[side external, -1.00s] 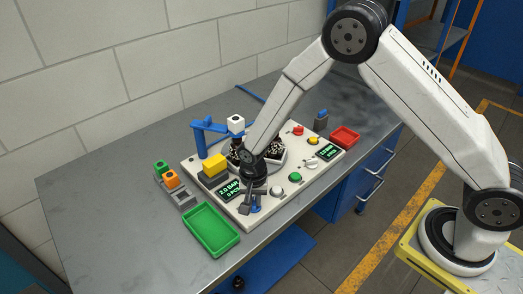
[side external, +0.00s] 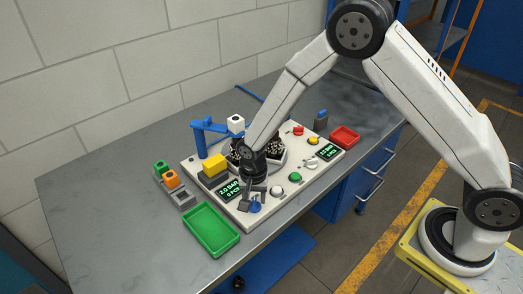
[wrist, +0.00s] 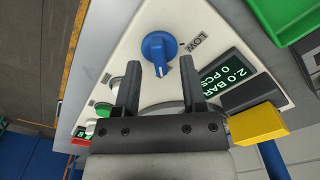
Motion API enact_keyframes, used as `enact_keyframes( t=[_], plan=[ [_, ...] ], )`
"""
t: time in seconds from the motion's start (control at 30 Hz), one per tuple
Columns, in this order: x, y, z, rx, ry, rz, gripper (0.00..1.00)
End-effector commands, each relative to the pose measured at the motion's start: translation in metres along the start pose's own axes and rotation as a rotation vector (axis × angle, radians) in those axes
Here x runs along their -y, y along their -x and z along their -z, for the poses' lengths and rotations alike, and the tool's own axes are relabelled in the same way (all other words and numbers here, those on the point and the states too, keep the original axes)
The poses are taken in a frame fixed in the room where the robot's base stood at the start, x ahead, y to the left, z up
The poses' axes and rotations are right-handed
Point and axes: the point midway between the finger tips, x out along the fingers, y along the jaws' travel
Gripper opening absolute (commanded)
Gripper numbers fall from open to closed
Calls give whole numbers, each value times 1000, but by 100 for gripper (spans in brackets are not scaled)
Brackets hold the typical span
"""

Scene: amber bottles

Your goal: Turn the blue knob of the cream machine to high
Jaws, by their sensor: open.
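The cream machine (side external: 318,168) stands on the grey workbench. Its blue knob (wrist: 160,46) shows in the wrist view just beyond my fingertips, with a LOW label (wrist: 197,40) to its right. In the side view the blue knob (side external: 255,207) sits near the machine's front corner, partly hidden by my gripper. My gripper (wrist: 147,66) is open and empty, with its two fingers pointing at the knob and apart from each other. In the side view my gripper (side external: 258,190) is low over the front of the panel. No high label can be made out.
A green display (side external: 229,190) reads 2.0 BAR beside the knob. A green button (side external: 295,177), white knobs and a yellow block (side external: 214,165) are nearby. A green tray (side external: 211,229) lies at the front, a red tray (side external: 345,136) at the right. The bench's left end is clear.

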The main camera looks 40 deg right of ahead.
Motion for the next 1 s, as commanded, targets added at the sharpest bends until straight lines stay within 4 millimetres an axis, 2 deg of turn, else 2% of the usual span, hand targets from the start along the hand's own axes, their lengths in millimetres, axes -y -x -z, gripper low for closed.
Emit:
enact_keyframes(
  t=[0.5,0.7,1.0],
  plan=[
    [0,57,0,0,-1,0,53],
    [0,66,0,1,-1,-1,53],
    [-1,66,-1,1,-1,-2,53]
  ],
)
